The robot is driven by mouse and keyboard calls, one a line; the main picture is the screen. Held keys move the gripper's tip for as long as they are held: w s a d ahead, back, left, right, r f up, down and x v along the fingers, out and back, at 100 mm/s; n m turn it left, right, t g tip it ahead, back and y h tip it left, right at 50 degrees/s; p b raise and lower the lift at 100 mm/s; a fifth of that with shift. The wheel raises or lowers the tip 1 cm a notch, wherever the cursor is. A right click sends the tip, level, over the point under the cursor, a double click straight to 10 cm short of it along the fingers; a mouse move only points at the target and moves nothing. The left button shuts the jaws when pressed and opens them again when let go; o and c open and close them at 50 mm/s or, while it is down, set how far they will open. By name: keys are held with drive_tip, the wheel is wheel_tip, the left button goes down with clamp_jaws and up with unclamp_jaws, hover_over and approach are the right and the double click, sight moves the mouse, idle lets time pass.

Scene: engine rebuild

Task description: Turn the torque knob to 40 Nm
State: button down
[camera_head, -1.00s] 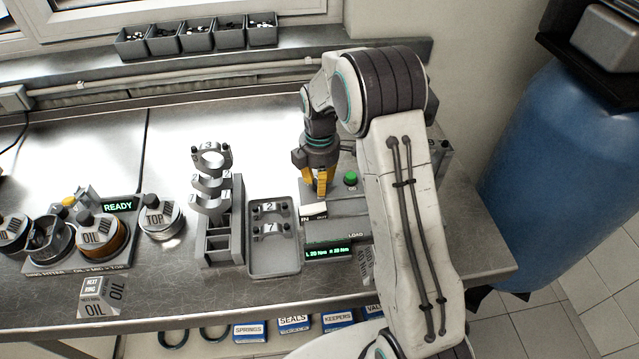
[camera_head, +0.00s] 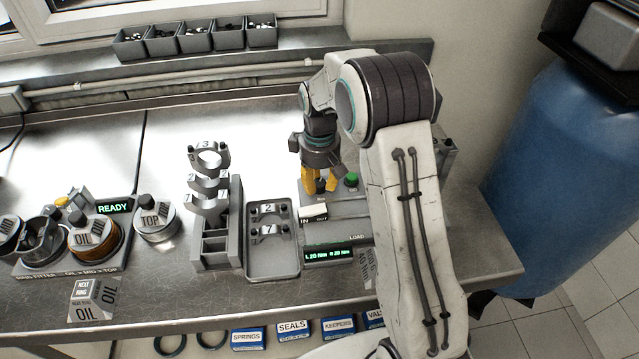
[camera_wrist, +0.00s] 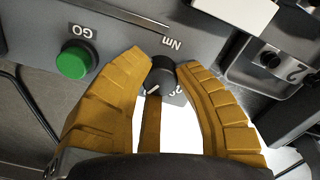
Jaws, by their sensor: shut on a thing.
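The torque knob (camera_wrist: 161,76) is small, round and black with a pale pointer line, on the grey panel beside the printed "Nm" in the wrist view. My gripper (camera_wrist: 163,64) has its yellow fingers on either side of the knob, shut on it at the tips. In the head view my gripper (camera_head: 319,184) reaches down to the back of the grey torque unit (camera_head: 338,232), and its fingers hide the knob. The unit's green display (camera_head: 328,255) shows an L and an R value in Nm, too small to read surely.
A green GO button (camera_head: 351,179) stands close to the right of my fingers; it also shows in the wrist view (camera_wrist: 74,60). A grey tray (camera_head: 272,262) with caps and a cap rack (camera_head: 217,248) stand left of the unit. A ring fitter (camera_head: 72,254) is farther left.

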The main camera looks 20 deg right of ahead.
sight(319, 182)
drive_tip(key=shift+s+f+m, duration=0.1)
drive_tip(key=shift+f+m, duration=0.05)
drive_tip(key=shift+m, duration=2.05)
drive_tip(key=c, duration=0.9)
unclamp_jaws()
drive_tip(key=shift+r, duration=0.2)
wheel_tip(319, 182, up, 12)
drive_tip(key=shift+f, duration=0.1)
drive_tip(key=shift+w, duration=0.2)
